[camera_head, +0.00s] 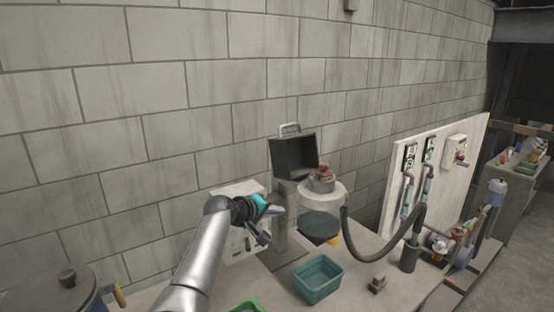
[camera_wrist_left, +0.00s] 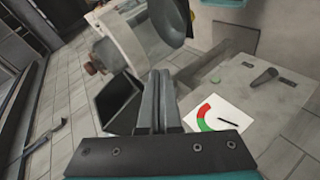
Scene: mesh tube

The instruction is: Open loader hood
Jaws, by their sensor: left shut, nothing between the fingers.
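The loader hood (camera_head: 293,157) is a dark grey box shape at the top of a grey post (camera_head: 280,225), with a pale handle (camera_head: 290,129) on its upper edge. Its dark hollow inside faces the camera, so it looks raised. In the left wrist view the hood (camera_wrist_left: 117,103) shows as a dark panel left of the fingers. My left gripper (camera_head: 277,210) is below and left of the hood, in front of the post and apart from the hood. Its fingers (camera_wrist_left: 158,100) are together and empty. My right gripper is not in view.
A clear vessel (camera_head: 322,220) with a pale rim stands right of the post. A white box (camera_head: 232,240) with a gauge (camera_wrist_left: 218,118) is behind my left arm. A teal bin (camera_head: 318,278), a small block (camera_head: 377,284) and a dark hose (camera_head: 385,253) occupy the bench.

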